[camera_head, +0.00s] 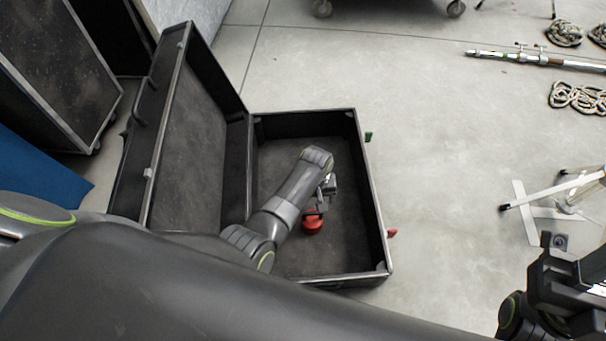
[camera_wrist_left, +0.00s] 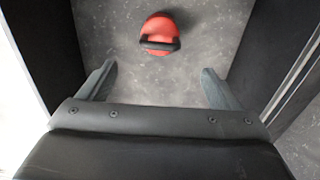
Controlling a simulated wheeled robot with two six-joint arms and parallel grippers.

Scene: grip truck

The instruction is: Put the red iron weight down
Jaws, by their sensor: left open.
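The red iron weight (camera_head: 313,226) rests on the floor of the open black case (camera_head: 362,185). In the left wrist view the weight (camera_wrist_left: 160,30) shows as a round red body with a dark handle, beyond the fingertips and apart from them. My left gripper (camera_head: 318,208) is inside the case above the weight. Its two fingers (camera_wrist_left: 158,80) are spread wide with nothing between them. My right gripper (camera_head: 570,285) is at the lower right of the head view, far from the case; its fingertips are not clear.
The case's lid (camera_head: 190,135) stands open on the left. Dark flight cases (camera_head: 60,75) stand further left. A white stand (camera_head: 565,200) is at the right, with coiled ropes (camera_head: 577,98) and a pole (camera_head: 520,57) behind it.

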